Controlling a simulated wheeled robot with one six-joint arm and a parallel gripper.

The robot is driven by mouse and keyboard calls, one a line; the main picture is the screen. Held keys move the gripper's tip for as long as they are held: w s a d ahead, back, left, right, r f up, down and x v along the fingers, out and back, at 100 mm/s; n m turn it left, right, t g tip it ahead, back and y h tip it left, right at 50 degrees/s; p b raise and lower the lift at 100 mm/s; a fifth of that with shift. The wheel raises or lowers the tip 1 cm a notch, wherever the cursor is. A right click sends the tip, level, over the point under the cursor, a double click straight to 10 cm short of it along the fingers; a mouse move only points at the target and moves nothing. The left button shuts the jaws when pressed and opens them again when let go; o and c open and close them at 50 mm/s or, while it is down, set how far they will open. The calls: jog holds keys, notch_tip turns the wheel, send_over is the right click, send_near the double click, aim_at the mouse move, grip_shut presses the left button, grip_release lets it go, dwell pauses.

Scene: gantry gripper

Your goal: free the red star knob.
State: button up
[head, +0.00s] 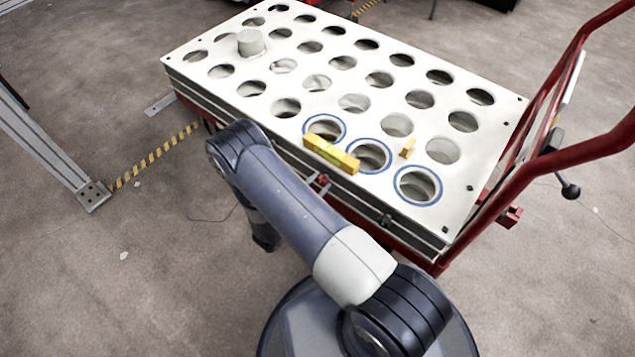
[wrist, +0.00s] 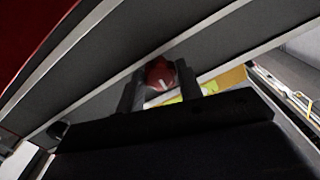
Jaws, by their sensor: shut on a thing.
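The red star knob (wrist: 160,74) sits on the dark side rail of the cart, between the two fingers of my gripper (wrist: 160,84) in the wrist view. My gripper is shut on the knob, with one dark finger on each side. In the head view the knob is a small red spot (head: 321,180) at the cart's near edge, below the yellow level.
A pale plate (head: 300,75) with many round holes tops the cart. On it are a yellow level (head: 331,154), a small yellow piece (head: 407,147) and a grey cylinder (head: 250,43). A red handle frame (head: 540,165) stands at right. Floor at left is mostly clear.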

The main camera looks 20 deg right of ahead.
jog(key=shift+n, duration=0.6)
jog(key=o, duration=1)
jog(key=shift+p+v, duration=2.2)
jog(key=shift+v, duration=3.2)
jog(key=shift+d+f, duration=0.1)
